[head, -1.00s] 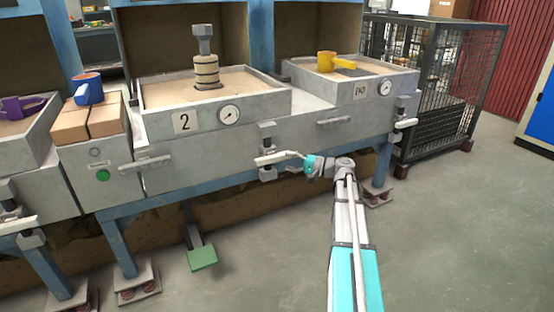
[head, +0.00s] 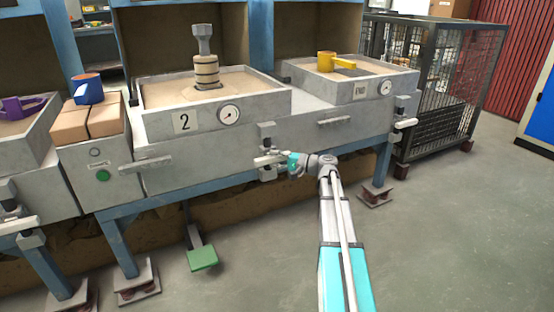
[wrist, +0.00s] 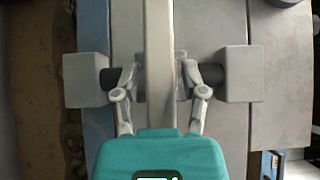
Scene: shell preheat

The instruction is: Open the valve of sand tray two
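Sand tray two (head: 257,107) is the grey tray with the "2" plate and a round gauge, in the middle of the head view. Below its right end is a valve (head: 267,140) with a pale lever handle (head: 262,161). In the wrist view, the lever (wrist: 158,45) runs from top to bottom, across the line between two grey blocks (wrist: 240,74). My gripper (head: 284,160) is at the lever. Its fingers (wrist: 158,80) are on both sides of the lever, apart, with narrow gaps seeming to show. The lever's near end is hidden behind the gripper body.
A stacked clamp piece (head: 206,70) stands in the tray's sand. A green pedal (head: 202,258) sits low under the bench. The floor at right is clear.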

